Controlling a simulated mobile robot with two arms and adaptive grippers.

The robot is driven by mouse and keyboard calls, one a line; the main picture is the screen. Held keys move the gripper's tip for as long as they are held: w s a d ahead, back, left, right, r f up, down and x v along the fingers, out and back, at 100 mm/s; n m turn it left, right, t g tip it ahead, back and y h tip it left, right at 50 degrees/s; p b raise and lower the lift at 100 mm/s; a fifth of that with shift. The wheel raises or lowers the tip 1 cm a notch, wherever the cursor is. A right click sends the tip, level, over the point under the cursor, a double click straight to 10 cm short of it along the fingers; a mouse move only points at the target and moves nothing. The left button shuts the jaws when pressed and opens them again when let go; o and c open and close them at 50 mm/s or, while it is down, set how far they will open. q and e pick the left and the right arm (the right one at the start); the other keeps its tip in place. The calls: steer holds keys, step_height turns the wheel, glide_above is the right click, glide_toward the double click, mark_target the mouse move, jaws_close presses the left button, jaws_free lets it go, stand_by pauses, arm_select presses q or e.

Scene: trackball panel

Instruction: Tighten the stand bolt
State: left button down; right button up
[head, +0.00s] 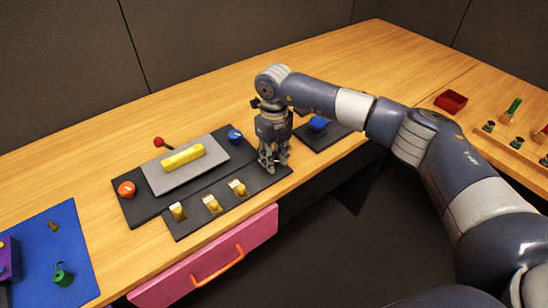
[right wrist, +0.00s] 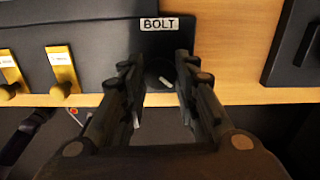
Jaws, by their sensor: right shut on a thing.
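My right gripper (head: 273,164) points down at the right end of the black control panel (head: 150,208). In the right wrist view, its two dark fingers (right wrist: 159,85) stand on either side of a dark round bolt head (right wrist: 164,82) with a short pale mark. The gripper is shut on this bolt, just below a white "BOLT" label (right wrist: 159,24). The fingers hide part of the bolt, and the head view does not show it clearly. My left gripper is in neither view.
The panel also carries a yellow bar (head: 183,157) on a grey plate, an orange knob (head: 126,189), a red-tipped lever (head: 159,142), a blue knob (head: 235,136) and brass switches (head: 212,205). A blue trackball (head: 318,123) stands right of the gripper. A pink drawer (head: 210,262) lies below.

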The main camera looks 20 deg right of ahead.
steer(key=shift+m, duration=0.3)
steer(key=o, duration=1.1)
step_height(320, 180, up, 12)
stand_by(0.4)
